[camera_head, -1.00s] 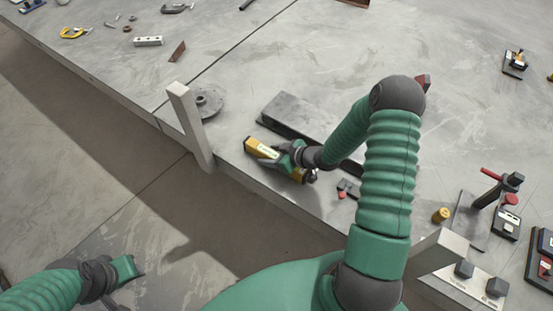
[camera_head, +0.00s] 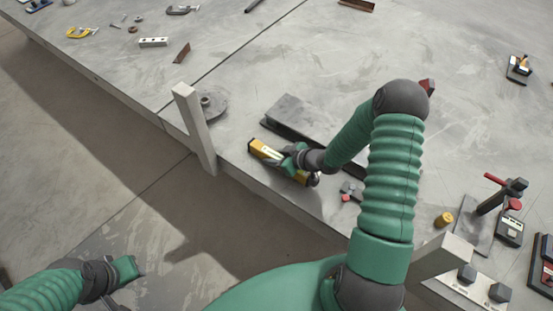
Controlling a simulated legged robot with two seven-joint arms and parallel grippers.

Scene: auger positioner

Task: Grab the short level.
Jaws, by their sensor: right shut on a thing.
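The short level (camera_head: 262,150) is a yellow bar with a pale label. It lies near the front edge of the grey table, in front of a dark steel beam. My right gripper (camera_head: 292,163) is shut on the level around its middle, and its fingers hide part of it. I cannot tell whether the level is lifted off the table. My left gripper (camera_head: 128,271) is at the lower left, over the floor and away from the table. Whether its jaws are open does not show clearly.
The steel beam (camera_head: 287,116) lies just behind the level. A grey upright post (camera_head: 194,125) and a round flange (camera_head: 213,101) stand to its left. A yellow cylinder (camera_head: 444,219) and a red-handled clamp (camera_head: 503,193) are at right.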

